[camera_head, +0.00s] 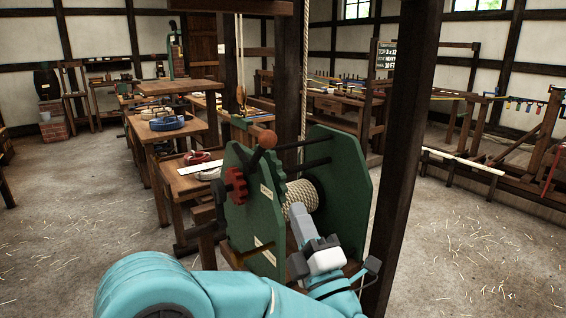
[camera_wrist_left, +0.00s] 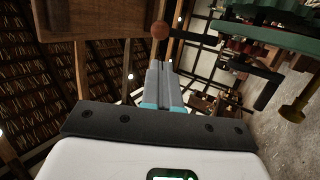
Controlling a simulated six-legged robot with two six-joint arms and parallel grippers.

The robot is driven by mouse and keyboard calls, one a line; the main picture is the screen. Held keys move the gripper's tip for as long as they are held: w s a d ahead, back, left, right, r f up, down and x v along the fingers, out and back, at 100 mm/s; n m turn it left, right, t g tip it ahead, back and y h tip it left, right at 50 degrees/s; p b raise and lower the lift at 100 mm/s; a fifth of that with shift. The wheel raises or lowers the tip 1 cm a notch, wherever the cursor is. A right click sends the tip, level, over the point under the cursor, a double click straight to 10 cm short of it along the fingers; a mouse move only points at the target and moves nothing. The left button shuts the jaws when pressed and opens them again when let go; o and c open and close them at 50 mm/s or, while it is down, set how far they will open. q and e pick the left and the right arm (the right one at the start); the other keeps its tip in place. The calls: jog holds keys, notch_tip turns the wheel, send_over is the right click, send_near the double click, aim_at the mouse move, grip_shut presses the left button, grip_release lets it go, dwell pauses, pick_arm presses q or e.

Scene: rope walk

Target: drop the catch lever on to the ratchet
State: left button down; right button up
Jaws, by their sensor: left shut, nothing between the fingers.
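The winch has two green side plates (camera_head: 262,215) with a drum of rope (camera_head: 300,196) between them. The red toothed ratchet (camera_head: 236,186) sits on the outer face of the near left plate. The catch lever (camera_head: 258,155) is a short dark arm with a round brown knob (camera_head: 267,139), standing tilted up above the ratchet. The knob also shows in the wrist view (camera_wrist_left: 160,29), just beyond my fingertips. My left gripper (camera_head: 298,210) is shut and empty, in front of the drum in the head view and apart from the knob there. My right gripper is not in view.
A dark post (camera_head: 405,150) rises close to the right of the winch. A crank (camera_head: 195,235) with a wooden handle (camera_head: 240,256) is at the winch's lower left. Benches (camera_head: 170,135) stand behind on the left. The floor (camera_head: 470,250) at right is open.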

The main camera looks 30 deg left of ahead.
pick_arm(q)
jog(key=shift+a, duration=0.2)
jog(key=p, duration=0.3)
send_near(269, 143)
jog(key=x, duration=0.2)
jog(key=f+x, duration=0.1)
jog(key=x, duration=0.2)
jog(key=shift+w+a+r, duration=0.15)
jog(key=shift+w+a, duration=0.15)
jog(key=shift+w, duration=0.05)
jog(key=shift+w+a+r+p, duration=0.25)
jog(key=shift+w+a+p, duration=0.1)
jog(key=shift+a, duration=0.1)
jog(key=shift+r, duration=0.15)
jog(key=shift+w+a+r+g+h+p, duration=0.1)
jog(key=shift+a+r+g+h+p, duration=0.1)
jog(key=shift+r+h+p, duration=0.15)
jog(key=shift+w+a+r+g+h+p, duration=0.15)
jog(key=shift+a+r+g+p, duration=0.1)
jog(key=shift+r, duration=0.25)
jog(key=w+a+r+n+g+h+p, duration=0.1)
jog(key=w+a+r+g+h+p, duration=0.1)
jog(key=a+p, duration=0.5)
notch_tip(269, 143, up, 3)
jog(key=g+h+p, duration=0.1)
jog(key=h+p, duration=0.1)
jog(key=p, duration=0.2)
jog(key=shift+w+r+n+h, duration=0.2)
jog(key=shift+w+n+h, duration=0.1)
jog(key=shift+n, duration=0.1)
